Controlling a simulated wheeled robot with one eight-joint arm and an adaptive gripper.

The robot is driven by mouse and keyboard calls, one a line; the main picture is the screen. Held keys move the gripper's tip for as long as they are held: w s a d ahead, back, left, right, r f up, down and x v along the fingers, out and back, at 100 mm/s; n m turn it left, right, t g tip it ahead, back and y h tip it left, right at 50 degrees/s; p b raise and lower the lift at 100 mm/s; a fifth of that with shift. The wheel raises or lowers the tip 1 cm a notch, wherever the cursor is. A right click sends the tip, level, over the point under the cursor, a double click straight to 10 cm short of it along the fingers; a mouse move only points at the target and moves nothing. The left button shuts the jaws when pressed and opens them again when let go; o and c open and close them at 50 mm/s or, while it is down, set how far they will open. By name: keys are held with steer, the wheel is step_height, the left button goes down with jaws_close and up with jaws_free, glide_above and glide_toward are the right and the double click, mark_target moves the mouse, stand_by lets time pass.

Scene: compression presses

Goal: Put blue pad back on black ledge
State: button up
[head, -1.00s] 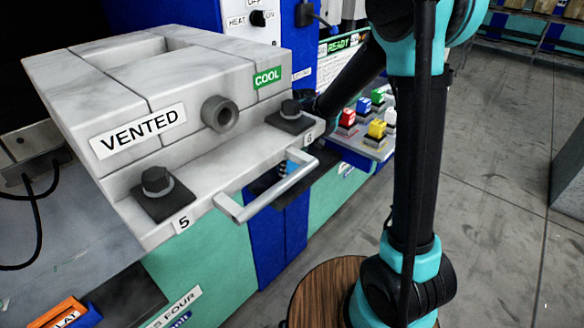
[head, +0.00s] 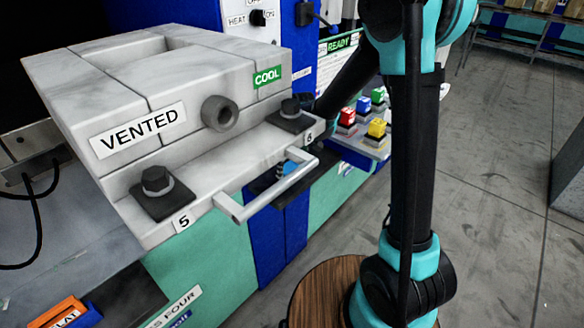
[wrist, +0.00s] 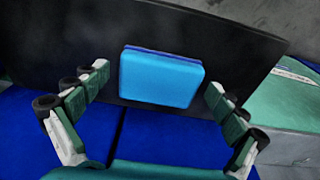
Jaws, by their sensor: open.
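The blue pad (wrist: 160,78) is a light blue block with a darker blue far edge. In the wrist view it lies on the black ledge (wrist: 235,55), near the ledge's front edge. My gripper (wrist: 157,80) is open, with one finger on each side of the pad and a visible gap to each. In the head view a small part of the pad (head: 289,167) shows behind the press handle. The black ledge (head: 292,193) is partly hidden there, and my gripper is hidden behind the press.
The white marble-look press block (head: 180,95) labelled VENTED, with its grey bar handle (head: 265,190), overhangs the ledge in the head view. Coloured buttons (head: 376,128) stand on a panel to the right. A green block (wrist: 285,105) is right of the ledge in the wrist view.

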step_height(320, 180, up, 12)
steer(key=d, duration=0.1)
steer(key=s+d+f+m+t, duration=0.1)
steer(key=s+d+f+m, duration=0.2)
steer(key=s+d, duration=0.3)
steer(key=s+d+f+m+t, duration=0.1)
steer(key=s+d+f+m, duration=0.3)
steer(key=d, duration=0.5)
steer(key=s+d+f+m+t+h, duration=0.1)
steer(key=s+d+f+m, duration=0.2)
steer(key=s+d, duration=0.4)
steer(key=shift+s+d+f, duration=0.15)
steer(key=shift+s+d, duration=0.25)
steer(key=shift+s, duration=0.6)
steer(key=shift+c, duration=0.5)
